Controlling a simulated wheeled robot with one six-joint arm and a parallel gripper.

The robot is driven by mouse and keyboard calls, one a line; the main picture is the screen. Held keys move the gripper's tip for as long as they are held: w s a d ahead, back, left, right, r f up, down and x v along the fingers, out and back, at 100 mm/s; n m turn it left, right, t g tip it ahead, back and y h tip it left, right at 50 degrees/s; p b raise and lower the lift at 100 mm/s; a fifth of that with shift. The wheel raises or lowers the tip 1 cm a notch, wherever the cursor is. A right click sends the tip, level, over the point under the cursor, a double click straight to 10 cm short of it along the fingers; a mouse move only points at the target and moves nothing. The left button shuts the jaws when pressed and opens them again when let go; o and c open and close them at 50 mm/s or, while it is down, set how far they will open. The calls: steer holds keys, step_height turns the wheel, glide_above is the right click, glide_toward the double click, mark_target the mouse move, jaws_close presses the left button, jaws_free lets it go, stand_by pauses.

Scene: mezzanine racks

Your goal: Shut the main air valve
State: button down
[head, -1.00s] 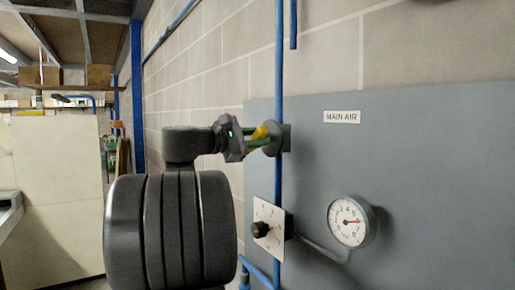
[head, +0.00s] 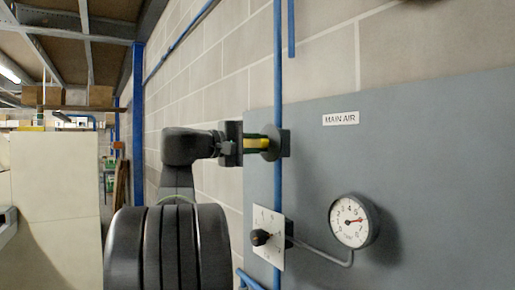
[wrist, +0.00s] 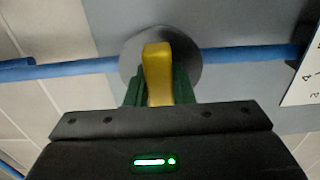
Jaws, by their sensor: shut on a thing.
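The main air valve sits on a vertical blue pipe (head: 278,95) in front of a grey panel. It has a round grey disc (wrist: 188,45) and a yellow handle (wrist: 157,72), which also shows in the head view (head: 257,143). My gripper (head: 250,144) reaches the valve from the left and is shut on the yellow handle. In the wrist view its green fingers (wrist: 130,92) lie on both sides of the handle. A "MAIN AIR" label (head: 341,118) is on the panel to the right of the valve.
A round gauge (head: 351,221) with a red needle is on the grey panel (head: 430,150), lower right. A white dial plate with a black knob (head: 261,237) is below the valve. A block wall (head: 215,70) stands behind. Shelves with boxes (head: 101,96) are far left.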

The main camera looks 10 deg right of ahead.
steer(key=shift+f, duration=0.1)
stand_by(0.3)
steer(key=c, duration=1.2)
jaws_free()
steer(key=shift+c, duration=0.2)
steer(key=shift+a, duration=0.1)
steer(key=b+v, duration=0.1)
steer(key=v, duration=1.2)
steer(key=shift+s+a, duration=0.15)
steer(key=shift+a, duration=0.2)
steer(key=shift+d, duration=0.1)
steer(key=p+x, duration=0.1)
steer(key=x, duration=1.3)
